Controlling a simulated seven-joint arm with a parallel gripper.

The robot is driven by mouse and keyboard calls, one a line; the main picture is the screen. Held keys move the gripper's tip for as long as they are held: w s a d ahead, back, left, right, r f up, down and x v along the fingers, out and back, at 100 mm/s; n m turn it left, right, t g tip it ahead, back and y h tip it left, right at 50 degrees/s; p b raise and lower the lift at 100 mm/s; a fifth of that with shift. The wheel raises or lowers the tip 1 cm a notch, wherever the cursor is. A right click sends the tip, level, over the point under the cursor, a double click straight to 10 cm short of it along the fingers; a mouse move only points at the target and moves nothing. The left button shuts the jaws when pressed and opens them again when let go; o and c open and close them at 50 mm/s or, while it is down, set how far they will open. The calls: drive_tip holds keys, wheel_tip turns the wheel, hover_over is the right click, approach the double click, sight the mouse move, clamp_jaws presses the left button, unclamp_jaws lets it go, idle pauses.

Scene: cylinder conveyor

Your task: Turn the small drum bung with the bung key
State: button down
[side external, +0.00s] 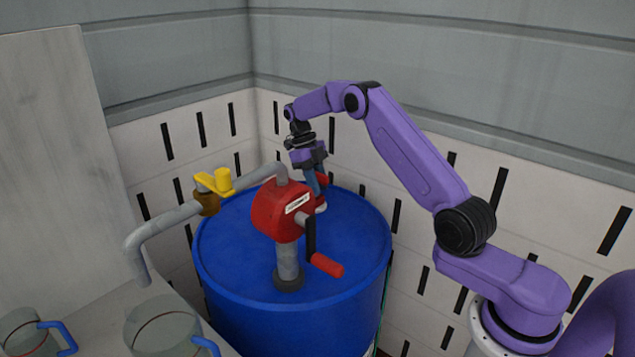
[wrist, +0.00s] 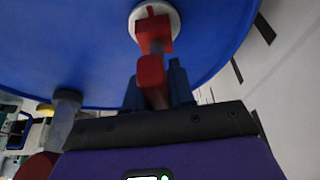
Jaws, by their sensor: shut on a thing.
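The bung key is red with a grey shaft. In the wrist view my gripper (wrist: 156,84) has its dark blue fingers on either side of the key's red handle (wrist: 152,78) and is shut on it. The key's red head (wrist: 155,30) overlaps the small round white bung (wrist: 174,20) in the top of the blue drum (wrist: 90,45). I cannot tell whether it is fully seated. In the side view my gripper (side external: 315,188) points down at the back right of the blue drum (side external: 235,270), partly behind the red pump; the bung is mostly hidden there.
A red hand pump (side external: 277,212) with a red-handled crank (side external: 327,265) stands on the drum in front of my gripper. Its grey pipe (side external: 160,230) with a yellow valve (side external: 216,182) runs left over glass jugs (side external: 160,325). Walls stand close behind.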

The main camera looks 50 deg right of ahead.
idle(0.3)
drive_tip(key=n+h, duration=0.1)
drive_tip(key=n, duration=0.2)
drive_tip(key=shift+d, duration=0.1)
drive_tip(key=shift+n, duration=0.4)
drive_tip(key=shift+n+h, duration=0.4)
drive_tip(key=shift+d+n+t+h, duration=0.1)
drive_tip(key=shift+n+t+h, duration=0.25)
drive_tip(key=shift+n, duration=0.85)
drive_tip(key=shift+n, duration=0.4)
drive_tip(key=n+t+h, duration=0.1)
drive_tip(key=n, duration=0.1)
drive_tip(key=shift+w+d+n, duration=0.1)
drive_tip(key=shift+w+n, duration=0.05)
drive_tip(key=shift+n, duration=0.15)
